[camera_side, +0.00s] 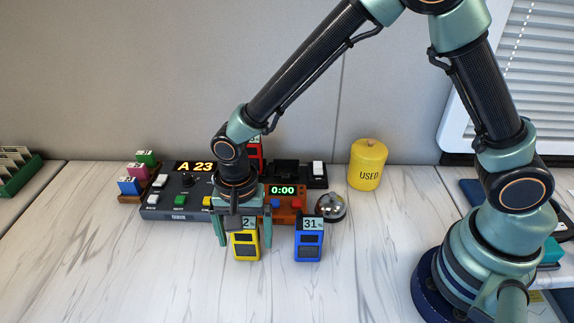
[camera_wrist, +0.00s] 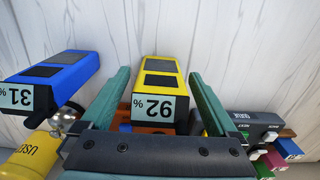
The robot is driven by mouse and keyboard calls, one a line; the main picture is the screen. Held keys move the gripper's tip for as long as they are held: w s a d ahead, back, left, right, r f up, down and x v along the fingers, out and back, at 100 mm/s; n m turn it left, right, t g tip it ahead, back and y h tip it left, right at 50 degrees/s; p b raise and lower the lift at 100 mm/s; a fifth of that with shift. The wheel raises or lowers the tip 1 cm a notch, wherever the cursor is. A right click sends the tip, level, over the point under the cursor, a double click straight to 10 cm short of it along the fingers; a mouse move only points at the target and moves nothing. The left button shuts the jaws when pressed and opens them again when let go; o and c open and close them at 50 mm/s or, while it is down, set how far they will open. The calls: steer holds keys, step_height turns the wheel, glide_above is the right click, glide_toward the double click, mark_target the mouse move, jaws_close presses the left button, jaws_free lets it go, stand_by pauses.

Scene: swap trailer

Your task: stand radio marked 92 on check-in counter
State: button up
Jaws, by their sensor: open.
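The yellow radio marked 92 (camera_side: 246,246) is upright at the front of the pale marbled counter (camera_side: 180,275); its base looks level with that of the blue radio. In the wrist view the yellow radio (camera_wrist: 160,66) shows its full 92 % label. My gripper (camera_side: 244,241) is open, with one finger on each side of the yellow radio. In the wrist view a gap shows beside each finger, and the radio sits between them without being clamped. In the side view my gripper hides part of its label.
A blue radio marked 31 (camera_side: 309,241) stands close on the right. Behind are a dark A 23 console (camera_side: 160,208), a brown 0:00 timer (camera_side: 284,205), a silver bell (camera_side: 331,207), a red radio (camera_side: 255,157) and a yellow USED canister (camera_side: 368,165). The front counter is clear.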

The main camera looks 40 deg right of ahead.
step_height(320, 180, up, 11)
steer(key=shift+r, duration=0.1)
steer(key=shift+d+r, duration=0.1)
steer(key=shift+r, duration=0.2)
steer(key=s+d+r+n+t, duration=0.2)
steer(key=s+d+r+n, duration=0.1)
steer(key=d, duration=0.8)
steer(key=s+d+r+n+t, duration=0.3)
steer(key=d+r+n, duration=0.3)
steer(key=d, duration=0.5)
steer(key=shift+r+t, duration=0.15)
steer(key=shift+t, duration=0.15)
